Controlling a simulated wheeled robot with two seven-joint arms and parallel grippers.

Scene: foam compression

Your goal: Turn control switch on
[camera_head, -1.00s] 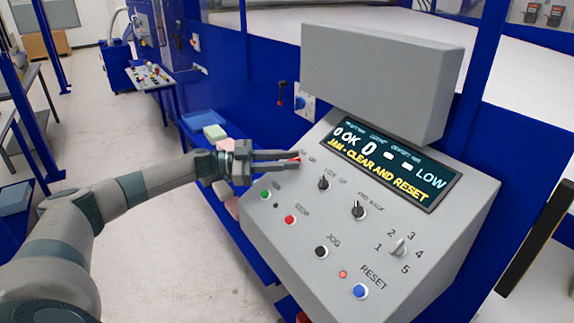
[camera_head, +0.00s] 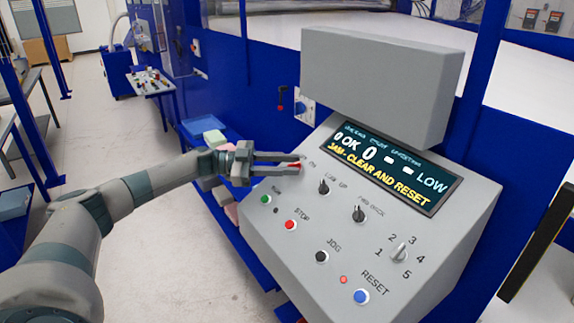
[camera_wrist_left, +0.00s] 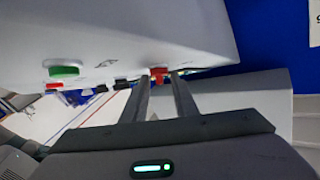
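The sloped grey control panel (camera_head: 300,240) fills the middle of the head view. A small red switch (camera_head: 296,166) is at its upper left edge, partly hidden by my left gripper (camera_head: 302,163). The gripper's two fingers reach in from the left, one on each side of the switch. In the left wrist view the red switch (camera_wrist_left: 158,72) sits between the tips of my left gripper (camera_wrist_left: 160,78), with a narrow gap visible beside it. The fingers are apart. Which way the switch is turned is too small to tell. My right gripper is not in view.
Other controls are close by: black knobs (camera_head: 324,187), a green button (camera_head: 266,199), a red STOP button (camera_head: 290,225) and a blue RESET button (camera_head: 361,296). The display (camera_head: 390,165) reads "JAM - CLEAR AND RESET". A grey box (camera_head: 385,85) stands above it.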

